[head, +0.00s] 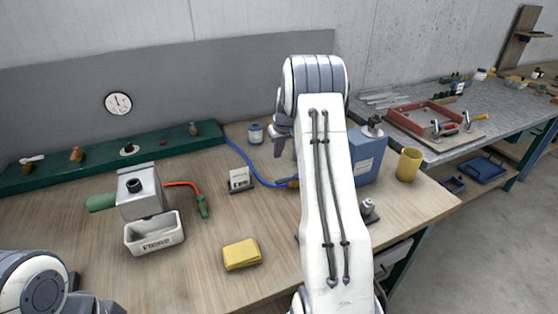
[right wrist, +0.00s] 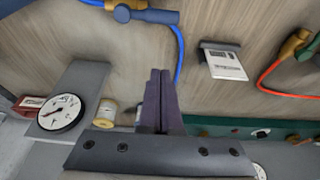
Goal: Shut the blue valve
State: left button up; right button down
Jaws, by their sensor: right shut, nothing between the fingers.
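The blue valve (head: 288,183) lies on the wooden bench at the end of a blue hose (head: 238,157), partly hidden by my right arm in the head view. In the right wrist view the blue valve (right wrist: 150,15) shows at the top edge, with a blue part beside a brass-coloured body; I cannot tell its handle position. My right gripper (head: 279,147) is over the back of the bench, apart from the valve. Its dark fingers (right wrist: 158,95) are shut together and empty in the right wrist view. My left gripper is out of view; only part of my left arm shows.
A small white card stand (head: 240,179) is left of the valve. A blue canister (head: 367,160) and yellow cup (head: 409,164) stand right of my arm. A red hose (head: 182,184), white tray (head: 154,238) and yellow sponge (head: 241,254) are leftward. A green rail (head: 100,164) runs behind.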

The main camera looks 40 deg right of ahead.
aim_at(288, 179)
jog(key=p+x, duration=0.2)
jog(key=x, duration=0.6)
jog(key=shift+w+f+p, duration=0.15)
jog(key=shift+f+p, duration=0.15)
jog(key=s, duration=0.1)
jog(key=s+p, duration=0.1)
jog(key=s, duration=0.1)
jog(key=shift+a+r, duration=0.1)
jog(key=shift+a, duration=0.3)
jog(key=shift+s+a+p, duration=0.1)
jog(key=shift+s+p, duration=0.25)
jog(key=shift+s, duration=0.1)
